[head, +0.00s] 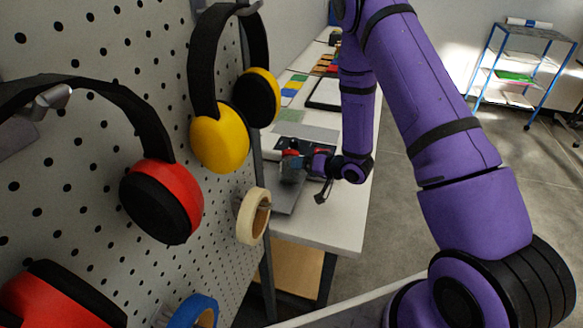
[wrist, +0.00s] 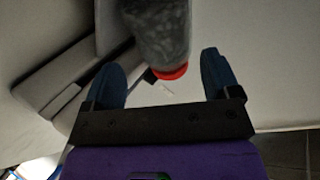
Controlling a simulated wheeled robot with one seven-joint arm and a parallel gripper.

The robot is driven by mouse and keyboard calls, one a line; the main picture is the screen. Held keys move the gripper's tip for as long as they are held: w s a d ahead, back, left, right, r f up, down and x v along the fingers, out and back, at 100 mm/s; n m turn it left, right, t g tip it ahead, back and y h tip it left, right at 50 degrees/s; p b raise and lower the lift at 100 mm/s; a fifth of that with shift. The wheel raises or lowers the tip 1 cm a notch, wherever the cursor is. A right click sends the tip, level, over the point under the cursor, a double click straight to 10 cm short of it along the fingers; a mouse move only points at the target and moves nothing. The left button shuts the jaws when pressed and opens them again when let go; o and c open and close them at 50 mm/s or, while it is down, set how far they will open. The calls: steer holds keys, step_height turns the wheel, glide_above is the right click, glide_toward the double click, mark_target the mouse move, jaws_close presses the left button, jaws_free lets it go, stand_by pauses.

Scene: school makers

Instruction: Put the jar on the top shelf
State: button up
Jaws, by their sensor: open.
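A dark grey, mottled jar (wrist: 163,35) with a red rim at its near end shows in the wrist view, ahead of my gripper (wrist: 162,78). Its near end reaches toward the gap between the two blue fingers, which are spread apart with clear space around the jar. A blue-framed rack stands at the far right, with a grey top shelf (head: 535,33).
A pegboard (head: 95,45) with yellow ear defenders (head: 220,142), red ear defenders (head: 165,200) and tape rolls (head: 252,216) stands close on the left. The white worktable (head: 345,225) carries flat items and coloured pieces. Open floor (head: 480,190) lies right of it.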

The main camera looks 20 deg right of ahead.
steer(key=shift+r+x, duration=0.2)
steer(key=shift+x, duration=1.3)
steer(key=shift+r+x, duration=0.15)
steer(key=shift+x, duration=1.4)
steer(key=shift+w+a, duration=0.1)
steer(key=c, duration=1)
steer(key=shift+r, duration=0.1)
